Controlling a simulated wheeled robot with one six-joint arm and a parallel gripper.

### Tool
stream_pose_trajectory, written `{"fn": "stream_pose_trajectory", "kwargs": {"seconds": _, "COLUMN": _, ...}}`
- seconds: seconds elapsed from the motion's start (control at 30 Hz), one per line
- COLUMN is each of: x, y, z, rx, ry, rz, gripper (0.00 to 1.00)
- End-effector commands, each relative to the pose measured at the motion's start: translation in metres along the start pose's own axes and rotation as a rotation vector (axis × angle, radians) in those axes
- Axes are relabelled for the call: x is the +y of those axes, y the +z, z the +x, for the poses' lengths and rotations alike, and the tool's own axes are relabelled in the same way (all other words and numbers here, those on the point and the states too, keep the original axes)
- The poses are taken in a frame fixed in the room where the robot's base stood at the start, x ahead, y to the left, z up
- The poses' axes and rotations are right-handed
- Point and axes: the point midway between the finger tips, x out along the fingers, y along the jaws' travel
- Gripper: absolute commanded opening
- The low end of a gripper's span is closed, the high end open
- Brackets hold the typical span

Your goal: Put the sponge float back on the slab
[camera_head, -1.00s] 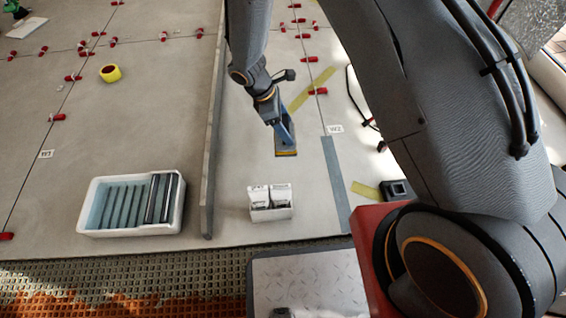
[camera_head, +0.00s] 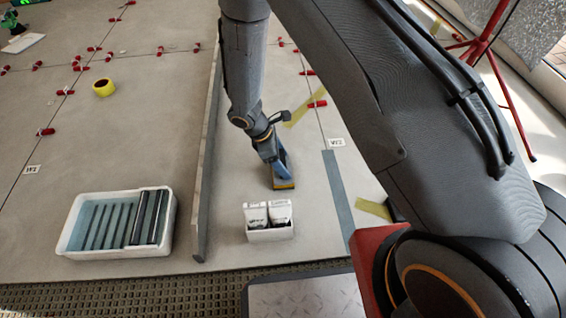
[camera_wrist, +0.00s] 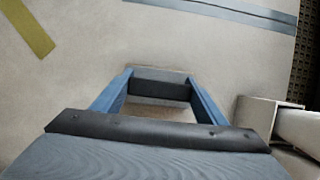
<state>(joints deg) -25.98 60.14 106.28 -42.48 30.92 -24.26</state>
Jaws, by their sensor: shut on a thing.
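The sponge float (camera_head: 284,184) shows in the head view as a flat block with a yellow-orange lower edge, at the end of my arm. My gripper (camera_head: 280,165), with blue fingers, is shut on it. The float is close to the grey slab floor (camera_head: 310,220); I cannot tell whether it touches. In the wrist view my gripper (camera_wrist: 160,90) reaches down to the float's dark handle (camera_wrist: 160,88), which spans between the blue fingers. Part of the float's tan body (camera_wrist: 160,112) shows below the handle, and the rest is hidden.
A white box with two bags (camera_head: 268,225) stands just in front of the float. A white tub with dark bars (camera_head: 115,225) is at left, past a long upright grey board (camera_head: 207,150). A blue-grey strip (camera_head: 338,195) lies at right.

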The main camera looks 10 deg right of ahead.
Motion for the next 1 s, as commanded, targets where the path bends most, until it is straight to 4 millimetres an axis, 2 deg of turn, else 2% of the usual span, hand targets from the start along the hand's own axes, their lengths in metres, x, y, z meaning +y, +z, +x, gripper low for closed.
{"fn": "stream_pose_trajectory", "kwargs": {"seconds": 0.3, "x": 0.000, "y": -0.001, "z": 0.002, "rx": 0.000, "ry": 0.000, "rz": 0.000, "gripper": 0.28}}
{"fn": "stream_pose_trajectory", "kwargs": {"seconds": 0.33, "x": 0.000, "y": -0.001, "z": 0.002, "rx": 0.000, "ry": 0.001, "rz": 0.000, "gripper": 0.70}}
{"fn": "stream_pose_trajectory", "kwargs": {"seconds": 0.43, "x": 0.000, "y": -0.001, "z": 0.001, "rx": 0.000, "ry": 0.000, "rz": 0.000, "gripper": 0.85}}
{"fn": "stream_pose_trajectory", "kwargs": {"seconds": 0.77, "x": 0.000, "y": 0.000, "z": -0.001, "rx": 0.000, "ry": 0.001, "rz": 0.001, "gripper": 0.85}}
{"fn": "stream_pose_trajectory", "kwargs": {"seconds": 0.87, "x": 0.000, "y": 0.001, "z": -0.009, "rx": 0.000, "ry": 0.001, "rz": 0.001, "gripper": 0.85}}
{"fn": "stream_pose_trajectory", "kwargs": {"seconds": 1.0, "x": -0.001, "y": 0.002, "z": -0.030, "rx": 0.001, "ry": 0.002, "rz": 0.000, "gripper": 0.85}}
